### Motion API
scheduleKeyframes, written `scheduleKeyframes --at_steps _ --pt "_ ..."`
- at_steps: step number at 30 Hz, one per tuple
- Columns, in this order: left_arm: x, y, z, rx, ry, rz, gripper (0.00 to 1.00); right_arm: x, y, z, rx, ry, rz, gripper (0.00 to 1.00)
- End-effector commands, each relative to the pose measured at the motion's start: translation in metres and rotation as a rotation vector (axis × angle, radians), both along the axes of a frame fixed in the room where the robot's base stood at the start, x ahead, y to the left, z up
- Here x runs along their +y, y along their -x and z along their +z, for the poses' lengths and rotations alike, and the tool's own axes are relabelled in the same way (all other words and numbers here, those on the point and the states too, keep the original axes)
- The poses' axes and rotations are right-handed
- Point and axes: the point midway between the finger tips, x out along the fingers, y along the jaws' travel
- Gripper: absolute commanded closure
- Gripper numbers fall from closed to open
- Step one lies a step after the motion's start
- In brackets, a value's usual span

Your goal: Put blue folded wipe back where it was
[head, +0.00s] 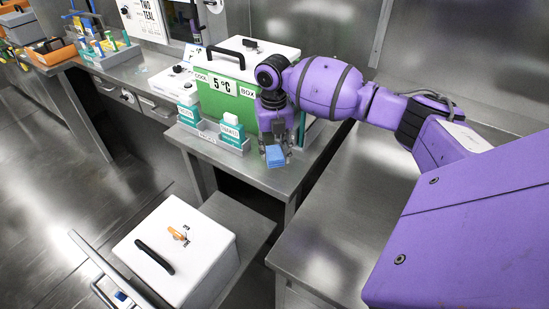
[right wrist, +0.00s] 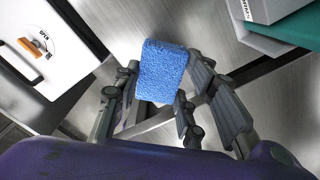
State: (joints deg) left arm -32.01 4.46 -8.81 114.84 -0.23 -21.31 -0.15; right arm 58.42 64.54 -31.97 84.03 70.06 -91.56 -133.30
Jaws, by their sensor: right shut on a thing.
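The blue folded wipe (head: 275,156) is a small blue block with a rough surface. It is held at the fingertips of my right gripper (head: 277,140), in front of the green box and above the front part of the steel table. In the right wrist view the wipe (right wrist: 162,70) sits between the two fingers of the right gripper (right wrist: 160,95), which is shut on it. I cannot tell from these views how high it is above the table. My left gripper does not show.
A green "5 °C" cool box (head: 222,103) with a white lid stands behind the gripper. A grey rack (head: 212,140) with white and teal packs is left of the wipe. A white box (head: 178,250) with a black handle stands lower, in front. The right steel table (head: 335,235) is clear.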

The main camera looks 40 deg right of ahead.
Motion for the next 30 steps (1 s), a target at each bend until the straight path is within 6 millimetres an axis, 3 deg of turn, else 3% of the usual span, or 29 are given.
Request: scheduleKeyframes --at_steps 7,13,26,27,30 --pt "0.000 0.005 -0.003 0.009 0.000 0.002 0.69 -0.009 -0.008 -0.015 0.001 -0.001 0.000 0.83" --pt "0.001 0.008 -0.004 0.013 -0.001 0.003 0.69 -0.009 -0.008 -0.042 -0.001 -0.002 0.001 0.83" --pt "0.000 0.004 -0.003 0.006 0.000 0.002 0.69 -0.009 -0.008 -0.049 -0.001 -0.001 0.000 0.83" --pt "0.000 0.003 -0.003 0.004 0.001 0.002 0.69 -0.009 -0.008 -0.048 -0.001 -0.001 0.000 0.57" --pt "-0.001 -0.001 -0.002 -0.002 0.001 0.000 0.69 -0.009 -0.008 -0.048 -0.002 0.000 0.000 0.43"
